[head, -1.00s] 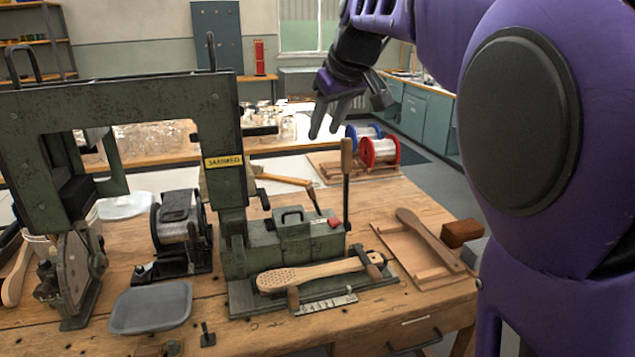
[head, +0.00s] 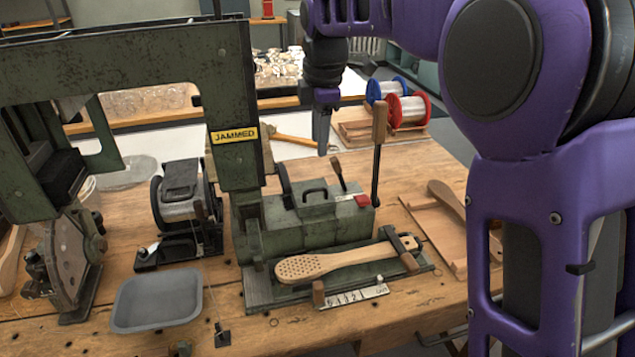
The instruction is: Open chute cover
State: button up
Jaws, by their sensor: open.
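My gripper (head: 323,145) hangs pointing down above and behind the box, apart from the handle. Its fingers overlap from this side, and nothing shows between them. A wooden brush body (head: 335,262) with holes at its left end lies clamped in front of the box. A yellow "JAMMED" label (head: 235,135) is on the green machine frame (head: 232,100).
A tall wood-gripped lever (head: 378,150) stands right of the handle, beside a small dark lever (head: 337,175) and red part (head: 362,201). Wire spools (head: 406,108) stand behind right. A grey tray (head: 158,300) lies front left. A wooden tray (head: 432,235) lies right.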

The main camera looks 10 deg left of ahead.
aim_at(316, 189)
jog(key=f, duration=0.4)
jog(key=w+f+b, duration=0.1)
jog(key=f, duration=0.3)
jog(key=w+a+f+b, duration=0.1)
jog(key=f, duration=0.3)
jog(key=shift+w+a+f, duration=0.1)
jog(key=shift+w+f, duration=0.1)
jog(key=shift+f, duration=0.2)
grip_shut()
dwell(0.7)
